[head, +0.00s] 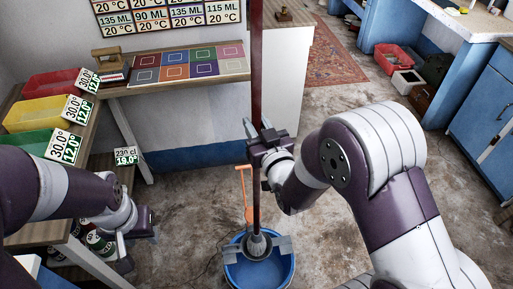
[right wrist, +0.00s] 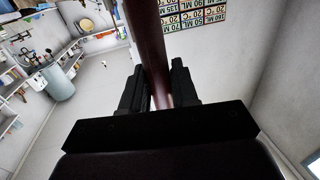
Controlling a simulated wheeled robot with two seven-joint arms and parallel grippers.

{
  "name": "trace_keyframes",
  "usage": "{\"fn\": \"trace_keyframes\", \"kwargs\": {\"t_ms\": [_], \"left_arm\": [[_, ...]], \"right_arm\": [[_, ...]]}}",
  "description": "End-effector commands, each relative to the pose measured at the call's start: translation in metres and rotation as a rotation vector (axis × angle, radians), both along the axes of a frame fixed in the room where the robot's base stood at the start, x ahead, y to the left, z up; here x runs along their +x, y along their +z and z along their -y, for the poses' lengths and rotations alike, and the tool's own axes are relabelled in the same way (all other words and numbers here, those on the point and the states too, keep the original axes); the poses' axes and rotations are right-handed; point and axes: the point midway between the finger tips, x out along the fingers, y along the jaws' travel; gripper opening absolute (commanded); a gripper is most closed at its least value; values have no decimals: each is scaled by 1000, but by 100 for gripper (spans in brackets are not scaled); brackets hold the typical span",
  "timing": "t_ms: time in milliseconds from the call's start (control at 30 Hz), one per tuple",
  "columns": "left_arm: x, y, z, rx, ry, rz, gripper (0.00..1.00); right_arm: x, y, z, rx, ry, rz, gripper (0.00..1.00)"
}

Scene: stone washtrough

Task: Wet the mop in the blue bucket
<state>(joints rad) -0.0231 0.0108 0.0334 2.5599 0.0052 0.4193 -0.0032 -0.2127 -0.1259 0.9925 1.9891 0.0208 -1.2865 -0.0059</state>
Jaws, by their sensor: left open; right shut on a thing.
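The mop (head: 257,75) stands close to upright, with a long dark red handle. Its grey head (head: 257,243) is over or inside the opening of the blue bucket (head: 262,273) on the floor; I cannot tell how deep it sits or whether it touches water. My right gripper (head: 264,143) is shut on the handle well above the bucket. In the right wrist view the handle (right wrist: 147,45) passes between the two dark fingers (right wrist: 161,88). My left gripper (head: 143,222) is open and empty, low at the left, apart from mop and bucket.
An orange long-handled tool (head: 246,195) stands just behind the bucket. A wooden shelf with red (head: 50,83), yellow (head: 35,113) and green (head: 28,142) bins is at left. A table with coloured squares (head: 190,66) is behind. Blue cabinets (head: 480,110) stand right. Some floor behind the right arm is clear.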

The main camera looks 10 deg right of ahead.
Motion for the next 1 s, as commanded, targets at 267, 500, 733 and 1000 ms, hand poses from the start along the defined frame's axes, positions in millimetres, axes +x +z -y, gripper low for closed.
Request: {"fn": "trace_keyframes", "kwargs": {"t_ms": [267, 500, 733, 1000], "left_arm": [[0, 18, 0, 0, 0, 0, 43], [0, 42, 0, 0, 0, 0, 43], [0, 63, 0, 0, 0, 0, 43], [0, 87, 0, 0, 0, 0, 43]], "right_arm": [[0, 64, 0, 1, 0, 6, 0], [0, 99, 0, 1, 0, 4, 0], [0, 129, 0, 1, 0, 5, 0], [0, 163, 0, 1, 0, 4, 0]]}}
